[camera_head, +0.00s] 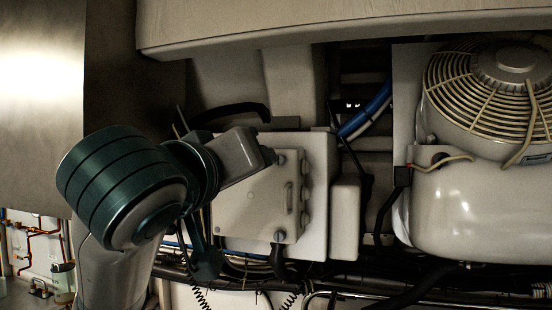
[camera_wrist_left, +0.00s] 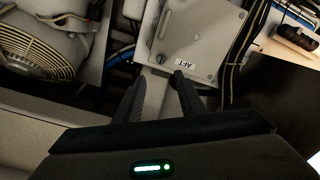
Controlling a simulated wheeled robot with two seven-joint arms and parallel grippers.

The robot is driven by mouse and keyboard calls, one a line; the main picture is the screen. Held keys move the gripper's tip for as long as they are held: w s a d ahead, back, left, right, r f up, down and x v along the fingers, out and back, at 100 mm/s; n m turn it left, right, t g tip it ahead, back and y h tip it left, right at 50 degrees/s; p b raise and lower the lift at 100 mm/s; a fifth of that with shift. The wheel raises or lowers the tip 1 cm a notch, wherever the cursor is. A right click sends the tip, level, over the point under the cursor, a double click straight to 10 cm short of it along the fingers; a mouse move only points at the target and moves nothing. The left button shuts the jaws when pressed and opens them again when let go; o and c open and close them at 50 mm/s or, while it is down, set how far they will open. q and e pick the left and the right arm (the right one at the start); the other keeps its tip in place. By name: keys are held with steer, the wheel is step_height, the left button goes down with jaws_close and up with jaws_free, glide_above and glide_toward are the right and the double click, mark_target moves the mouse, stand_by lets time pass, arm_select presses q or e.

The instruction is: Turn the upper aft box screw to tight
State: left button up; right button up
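The light grey box (camera_head: 245,205) sits in the middle of the head view, with a flat lid and a slot-like handle. An upper screw (camera_head: 281,158) shows at the lid's top right corner, just beyond my left gripper (camera_head: 268,156). In the left wrist view the lid (camera_wrist_left: 205,35) carries an AFT label (camera_wrist_left: 186,62), and a small screw (camera_wrist_left: 161,59) sits beside that label. My left gripper (camera_wrist_left: 156,82) has its two fingers apart with nothing between them, pointing at the lid's edge near this screw. Contact cannot be told. My right gripper is not in view.
A fan with a beige guard (camera_head: 485,85) and a rounded tank (camera_head: 480,210) stand on the right. A beige beam (camera_head: 340,28) runs overhead. Blue hoses (camera_head: 365,112) pass behind the box, and dark cables (camera_head: 400,290) run below.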

arm_select(q)
steer(key=p+x, duration=0.6)
steer(key=x, duration=0.7)
steer(key=shift+w, duration=0.4)
steer(key=shift+f, duration=0.1)
steer(key=shift+d, duration=0.1)
jaws_close()
